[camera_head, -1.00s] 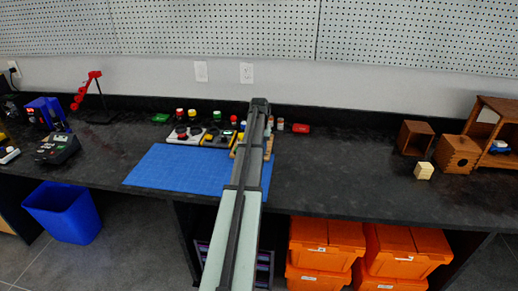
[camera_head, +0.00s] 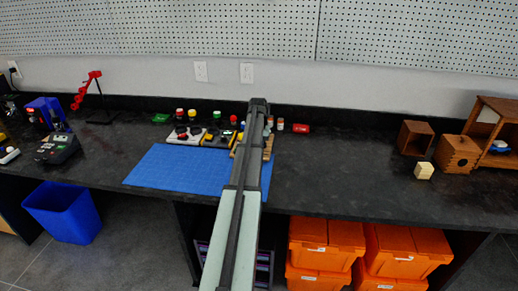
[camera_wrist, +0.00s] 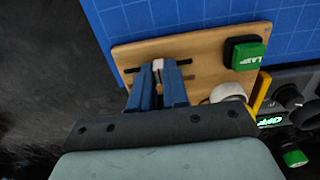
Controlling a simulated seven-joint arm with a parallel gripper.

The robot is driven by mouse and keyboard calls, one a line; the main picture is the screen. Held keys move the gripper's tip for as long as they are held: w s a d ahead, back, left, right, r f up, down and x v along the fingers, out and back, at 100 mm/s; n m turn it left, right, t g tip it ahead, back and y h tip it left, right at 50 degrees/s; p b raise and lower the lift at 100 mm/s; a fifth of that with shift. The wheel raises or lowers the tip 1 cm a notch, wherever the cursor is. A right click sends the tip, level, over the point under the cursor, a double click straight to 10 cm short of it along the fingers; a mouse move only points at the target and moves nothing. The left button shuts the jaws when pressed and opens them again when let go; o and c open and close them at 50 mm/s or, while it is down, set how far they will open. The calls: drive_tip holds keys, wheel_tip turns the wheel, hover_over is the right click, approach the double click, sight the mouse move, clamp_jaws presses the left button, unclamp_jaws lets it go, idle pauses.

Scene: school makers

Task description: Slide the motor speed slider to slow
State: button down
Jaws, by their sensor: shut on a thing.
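The slider board (camera_wrist: 205,55) is a light wooden panel with a dark straight slot, seen in the wrist view. Its small pale slider knob (camera_wrist: 158,66) sits part-way along the slot, between the tips of my gripper (camera_wrist: 159,72). The two blue fingers are shut on the knob. Slot shows on both sides of them. I can read no slow or fast marks. In the head view my arm covers most of the board (camera_head: 268,151), and the knob and fingertips are hidden.
A green lamp button (camera_wrist: 244,54) and a white round part (camera_wrist: 228,92) sit on the same board. A panel with a lit green display (camera_wrist: 271,121) stands beside it. A blue mat (camera_head: 175,168) lies left of my arm.

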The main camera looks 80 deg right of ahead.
drive_tip(key=shift+w, duration=1.6)
drive_tip(key=c, duration=1.1)
unclamp_jaws()
wheel_tip(320, 180, up, 14)
drive_tip(key=shift+f, duration=0.1)
